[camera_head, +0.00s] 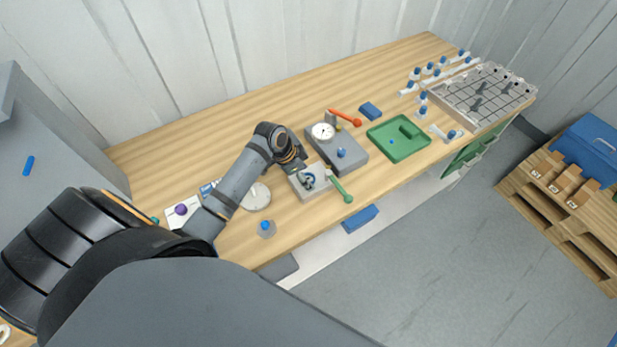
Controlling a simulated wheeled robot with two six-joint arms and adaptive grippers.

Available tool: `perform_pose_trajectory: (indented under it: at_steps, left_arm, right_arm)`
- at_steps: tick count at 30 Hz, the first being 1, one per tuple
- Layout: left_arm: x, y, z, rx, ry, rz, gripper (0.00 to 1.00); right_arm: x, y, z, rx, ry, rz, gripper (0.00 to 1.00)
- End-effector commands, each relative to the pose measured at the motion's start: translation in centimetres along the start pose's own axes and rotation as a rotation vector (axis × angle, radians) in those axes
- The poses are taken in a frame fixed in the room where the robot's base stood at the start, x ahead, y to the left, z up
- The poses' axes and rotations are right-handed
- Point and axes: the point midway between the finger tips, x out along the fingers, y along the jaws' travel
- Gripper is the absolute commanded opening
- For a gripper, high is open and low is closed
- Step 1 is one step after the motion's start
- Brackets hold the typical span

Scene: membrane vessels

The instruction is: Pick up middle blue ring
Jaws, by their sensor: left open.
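A small blue ring (311,181) shows on a light grey block (316,192) near the front edge of the wooden bench. My left gripper (302,176) reaches in from the left and points down over this block. It is open, with its fingertips close to the ring. The fingers partly cover the ring, and I cannot tell whether they touch it. I cannot clearly make out other blue rings beside it. My right gripper is not in view.
A green-handled lever (341,190) is beside the block. A grey gauge unit (343,160) and a green tray (399,147) stand to the right. A white disc (256,197) and a blue-topped piece (267,230) are to the left. The bench's back left is clear.

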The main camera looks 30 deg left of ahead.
Motion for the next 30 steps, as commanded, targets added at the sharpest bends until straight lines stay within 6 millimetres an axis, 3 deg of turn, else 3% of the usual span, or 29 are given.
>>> perform_pose_trajectory:
  at_steps: [2,11,23,28,30]
  left_arm:
    - [0.0,0.0,0.0,0.0,0.0,0.0,0.68]
    - [0.0,0.0,0.0,-0.001,0.0,0.0,0.29]
    - [-0.3,-0.1,-0.1,0.0,0.0,-0.001,0.29]
    - [-2.4,-0.2,-1.0,0.004,0.002,-0.005,0.29]
    - [-4.2,1.2,-1.3,0.005,0.002,-0.003,0.29]
  right_arm:
    - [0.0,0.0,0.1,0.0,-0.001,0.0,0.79]
    - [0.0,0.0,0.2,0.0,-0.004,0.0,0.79]
    - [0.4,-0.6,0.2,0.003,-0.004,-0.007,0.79]
    - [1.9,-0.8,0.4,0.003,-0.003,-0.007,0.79]
    - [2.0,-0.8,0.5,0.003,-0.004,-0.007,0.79]
